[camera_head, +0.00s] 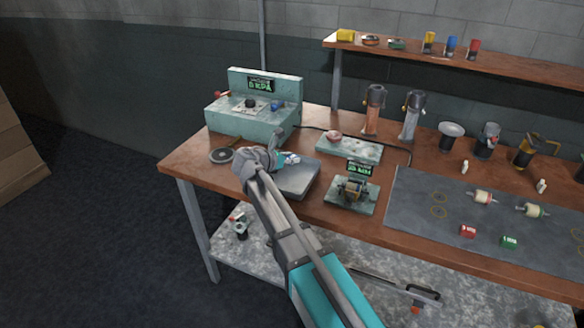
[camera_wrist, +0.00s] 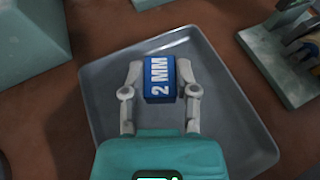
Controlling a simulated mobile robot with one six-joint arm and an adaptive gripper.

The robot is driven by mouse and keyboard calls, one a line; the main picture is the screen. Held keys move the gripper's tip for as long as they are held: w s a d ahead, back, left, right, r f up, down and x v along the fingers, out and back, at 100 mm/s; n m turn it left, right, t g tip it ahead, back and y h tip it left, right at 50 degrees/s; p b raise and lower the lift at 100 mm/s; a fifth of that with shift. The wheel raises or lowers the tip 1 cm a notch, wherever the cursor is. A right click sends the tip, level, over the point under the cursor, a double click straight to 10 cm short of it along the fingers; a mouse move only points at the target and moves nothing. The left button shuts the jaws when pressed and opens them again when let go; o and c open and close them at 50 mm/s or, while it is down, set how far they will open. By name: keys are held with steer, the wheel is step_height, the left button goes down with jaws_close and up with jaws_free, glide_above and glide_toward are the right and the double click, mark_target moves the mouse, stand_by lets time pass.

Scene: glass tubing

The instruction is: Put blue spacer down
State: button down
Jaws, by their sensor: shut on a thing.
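The blue spacer (camera_wrist: 159,80), a small block marked "2 MM", is between the two fingers of my gripper (camera_wrist: 158,82) in the wrist view. The fingers are shut on its left and right sides. Below it is a grey square tray (camera_wrist: 226,121) with a raised rim. I cannot tell whether the spacer touches the tray floor. In the head view my gripper (camera_head: 278,156) is over the left part of the tray (camera_head: 297,184), and the spacer is mostly hidden there.
A teal pressure unit (camera_head: 236,120) stands behind the tray, and a dark round disc (camera_head: 221,156) lies to its left. A small device with a display (camera_head: 352,190) stands to the right. A dark mat (camera_head: 412,215) with red and green blocks lies further right.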

mark_target(291, 171)
steer(key=shift+w+f+b, duration=0.5)
steer(key=shift+f+b, duration=0.3)
steer(key=shift+s+f+b, duration=0.1)
steer(key=shift+f+b, duration=1.15)
steer(key=shift+f, duration=0.2)
steer(key=shift+c, duration=1.9)
jaws_free()
steer(key=shift+r, duration=0.1)
steer(key=shift+r, duration=0.1)
